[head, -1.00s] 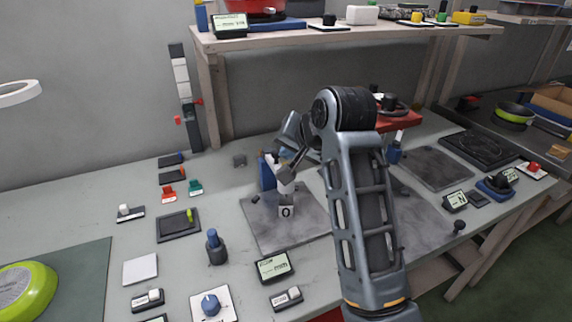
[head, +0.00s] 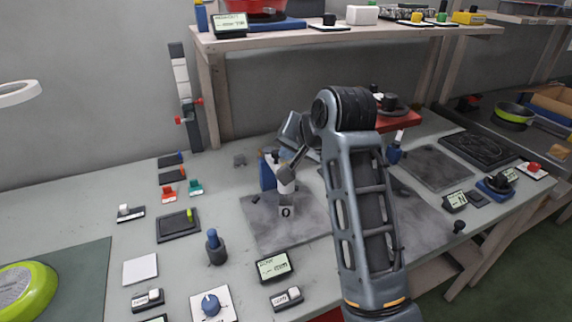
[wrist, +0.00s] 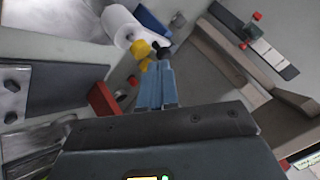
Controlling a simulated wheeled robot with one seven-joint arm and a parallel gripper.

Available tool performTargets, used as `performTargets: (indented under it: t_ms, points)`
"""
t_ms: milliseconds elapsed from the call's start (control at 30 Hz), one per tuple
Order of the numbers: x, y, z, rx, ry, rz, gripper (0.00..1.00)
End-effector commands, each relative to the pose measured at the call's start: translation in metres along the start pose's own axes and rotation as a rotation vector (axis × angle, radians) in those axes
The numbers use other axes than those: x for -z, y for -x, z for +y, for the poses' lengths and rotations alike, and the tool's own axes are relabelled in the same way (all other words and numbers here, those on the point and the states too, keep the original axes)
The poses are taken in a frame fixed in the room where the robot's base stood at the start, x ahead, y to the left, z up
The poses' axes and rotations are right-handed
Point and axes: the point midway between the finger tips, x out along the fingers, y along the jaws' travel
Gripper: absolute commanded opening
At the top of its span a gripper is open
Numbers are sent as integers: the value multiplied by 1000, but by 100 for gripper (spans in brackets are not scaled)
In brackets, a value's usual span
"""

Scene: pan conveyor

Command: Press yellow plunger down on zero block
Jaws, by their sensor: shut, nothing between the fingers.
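The zero block (head: 286,212), white and marked "0", stands on a grey plate (head: 256,228) in the head view. A white cylinder (head: 287,188) rises behind the mark, with a blue upright (head: 266,173) beside it. My gripper (head: 285,176) is shut and empty, pointing down at the top of this fixture. In the wrist view the yellow plunger (wrist: 140,48) sits at the end of the white cylinder (wrist: 120,25), just left of my fingertips (wrist: 161,62). Whether they touch it I cannot tell. My gripper hides the plunger in the head view.
A dark blue-topped post (head: 215,248), a display (head: 273,267) and a dark tray (head: 178,226) stand in front and to the left. A wooden shelf (head: 350,38) stands behind. A red platform (head: 400,121) lies behind my arm.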

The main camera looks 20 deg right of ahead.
Motion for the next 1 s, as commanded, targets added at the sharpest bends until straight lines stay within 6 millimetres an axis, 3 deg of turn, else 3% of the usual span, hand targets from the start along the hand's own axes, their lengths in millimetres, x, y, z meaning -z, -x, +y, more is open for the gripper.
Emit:
performTargets:
  t_ms: [1000]
  points:
    - [-6, -8, 6, 0, 0, 0, 0]
